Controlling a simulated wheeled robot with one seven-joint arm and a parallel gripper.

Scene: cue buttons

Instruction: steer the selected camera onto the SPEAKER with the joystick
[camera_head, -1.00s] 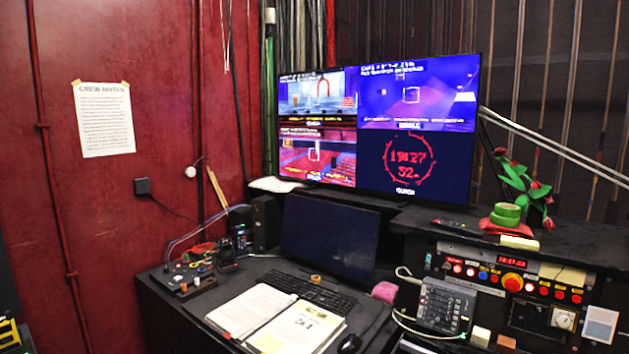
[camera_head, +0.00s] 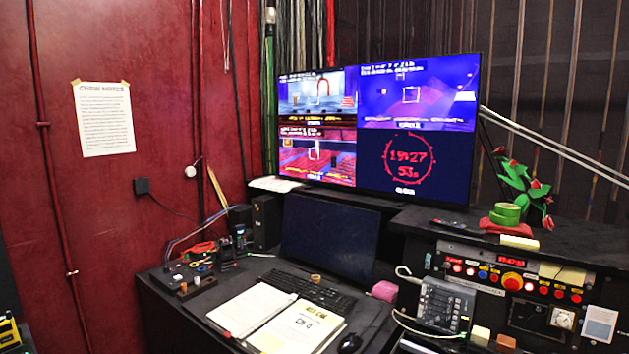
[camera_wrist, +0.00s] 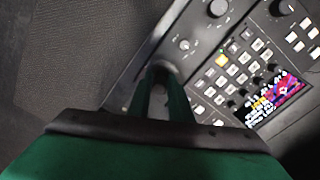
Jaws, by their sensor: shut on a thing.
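My gripper (camera_wrist: 160,82) reaches over a grey control panel (camera_wrist: 205,40) in the wrist view. Its two green fingers are shut on the joystick (camera_wrist: 160,72), which is mostly hidden between them. In the head view, the wall monitor (camera_head: 417,92) shows several camera pictures with small white frames and a red clock. The speaker cannot be made out in these pictures. The gripper is not visible in the head view.
A black desk holds an open book (camera_head: 285,318), a keyboard (camera_head: 308,290) and a dark screen (camera_head: 330,238). A small mixer (camera_head: 445,305) and a button console (camera_head: 515,280) stand at the right. A flower (camera_head: 522,185) lies behind green tape.

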